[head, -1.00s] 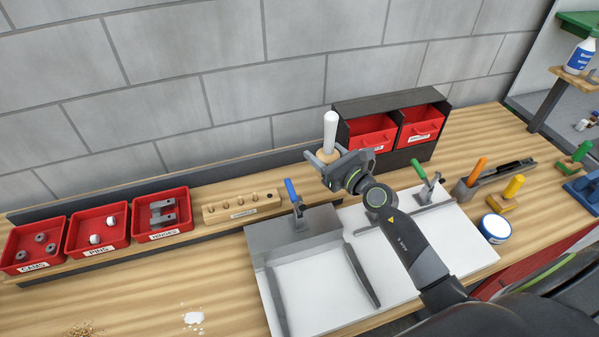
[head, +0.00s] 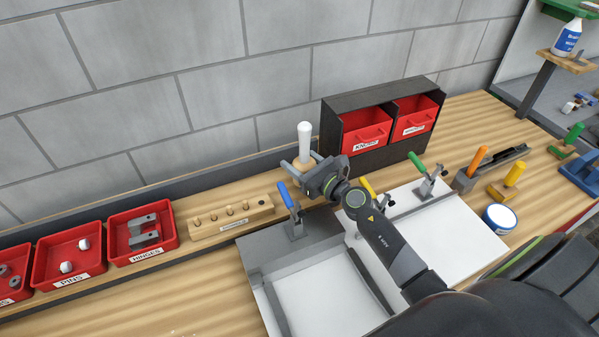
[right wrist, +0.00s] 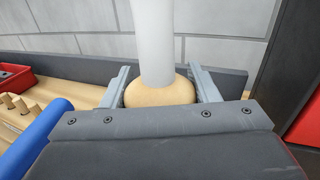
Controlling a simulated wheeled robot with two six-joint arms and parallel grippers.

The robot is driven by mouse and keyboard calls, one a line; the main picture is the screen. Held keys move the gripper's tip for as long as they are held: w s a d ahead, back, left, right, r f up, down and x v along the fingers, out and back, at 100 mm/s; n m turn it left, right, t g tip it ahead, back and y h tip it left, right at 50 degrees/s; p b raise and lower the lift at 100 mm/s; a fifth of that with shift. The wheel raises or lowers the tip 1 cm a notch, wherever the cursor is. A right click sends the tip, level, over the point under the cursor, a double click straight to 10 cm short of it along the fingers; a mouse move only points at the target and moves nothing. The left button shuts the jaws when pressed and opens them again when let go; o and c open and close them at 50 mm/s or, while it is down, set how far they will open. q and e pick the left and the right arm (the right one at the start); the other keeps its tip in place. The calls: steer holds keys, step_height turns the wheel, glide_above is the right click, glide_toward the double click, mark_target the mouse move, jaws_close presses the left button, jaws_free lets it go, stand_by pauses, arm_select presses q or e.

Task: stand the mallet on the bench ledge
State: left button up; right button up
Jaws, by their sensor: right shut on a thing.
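The mallet has a white upper part (head: 304,140) and a rounded wooden part (right wrist: 160,93) below it. It looks about upright. My right gripper (head: 307,168) is shut on the wooden part, with one jaw on each side in the right wrist view. The bench ledge (head: 218,195) is a raised wooden strip along the wall with a dark board behind it. The mallet is over or near its right stretch, left of the black cabinet. My gripper hides the mallet's underside, so I cannot tell whether it touches the ledge. My left gripper is out of view.
A black cabinet (head: 380,88) with red drawers stands right of the mallet. A wooden peg block (head: 215,230) and red bins (head: 143,232) stand to the left. A blue-handled clamp (head: 290,205) is close in front of my gripper.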

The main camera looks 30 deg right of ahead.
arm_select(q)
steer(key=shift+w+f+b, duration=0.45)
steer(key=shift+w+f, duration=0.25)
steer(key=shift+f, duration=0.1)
arm_select(e)
steer(key=shift+s+f, duration=0.1)
steer(key=shift+f, duration=1)
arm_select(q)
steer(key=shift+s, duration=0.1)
arm_select(e)
steer(key=shift+f, duration=0.15)
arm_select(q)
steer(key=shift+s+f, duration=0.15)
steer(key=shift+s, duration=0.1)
arm_select(e)
steer(key=o, duration=1.3)
